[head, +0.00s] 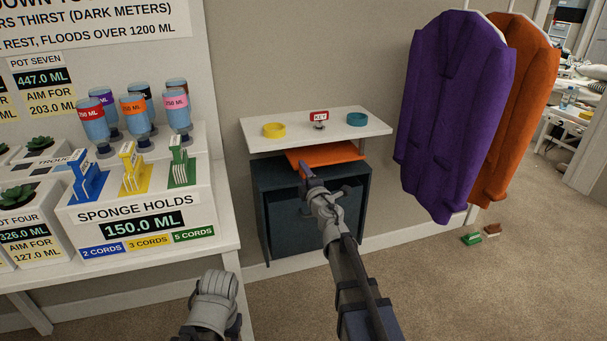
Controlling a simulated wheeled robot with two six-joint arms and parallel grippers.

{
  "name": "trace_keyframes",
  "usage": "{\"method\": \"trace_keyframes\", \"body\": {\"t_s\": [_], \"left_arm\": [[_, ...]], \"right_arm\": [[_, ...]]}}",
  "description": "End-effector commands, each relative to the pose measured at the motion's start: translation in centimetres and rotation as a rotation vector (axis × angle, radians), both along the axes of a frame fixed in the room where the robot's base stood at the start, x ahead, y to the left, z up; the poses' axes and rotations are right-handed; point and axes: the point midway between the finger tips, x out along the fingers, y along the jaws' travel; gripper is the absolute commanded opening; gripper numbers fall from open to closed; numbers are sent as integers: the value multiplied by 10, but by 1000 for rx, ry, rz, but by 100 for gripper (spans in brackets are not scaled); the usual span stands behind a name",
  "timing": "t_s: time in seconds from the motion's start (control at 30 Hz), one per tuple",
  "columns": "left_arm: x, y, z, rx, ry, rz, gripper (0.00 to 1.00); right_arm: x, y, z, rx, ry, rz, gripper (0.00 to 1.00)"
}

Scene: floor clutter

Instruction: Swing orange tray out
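The orange tray (330,155) is a flat panel in the gap between a white shelf (365,130) and a dark blue-grey cabinet (305,222). Part of it shows in front of the shelf edge; its back is hidden under the shelf. My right gripper (305,171) reaches up from the lower right to the tray's front left edge. Its fingers overlap the tray's edge in the view; I cannot tell whether they touch it or how far apart they are. My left arm's wrist (214,290) is low in the view, and its fingers do not show.
On the shelf are a yellow ring (274,130), a KEY sign (319,117) and a teal ring (357,119). A bench with a sponge stand (140,215) and bottles is on the left. Purple (455,115) and orange (522,95) coats hang right.

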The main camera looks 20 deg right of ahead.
Motion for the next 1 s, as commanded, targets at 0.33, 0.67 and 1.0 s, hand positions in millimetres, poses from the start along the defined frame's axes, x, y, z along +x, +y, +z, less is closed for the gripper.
{"method": "trace_keyframes", "body": {"t_s": [0.33, 0.67, 1.0], "left_arm": [[0, 0, 0, 0, 0, 0, 50], [0, 0, 0, 0, 0, 0, 50], [0, 0, 0, 0, 0, 0, 50]], "right_arm": [[0, 0, 0, 0, 0, 0, 9], [0, 0, 0, 0, 0, 0, 0], [0, 0, 0, 0, 0, 0, 0]]}}
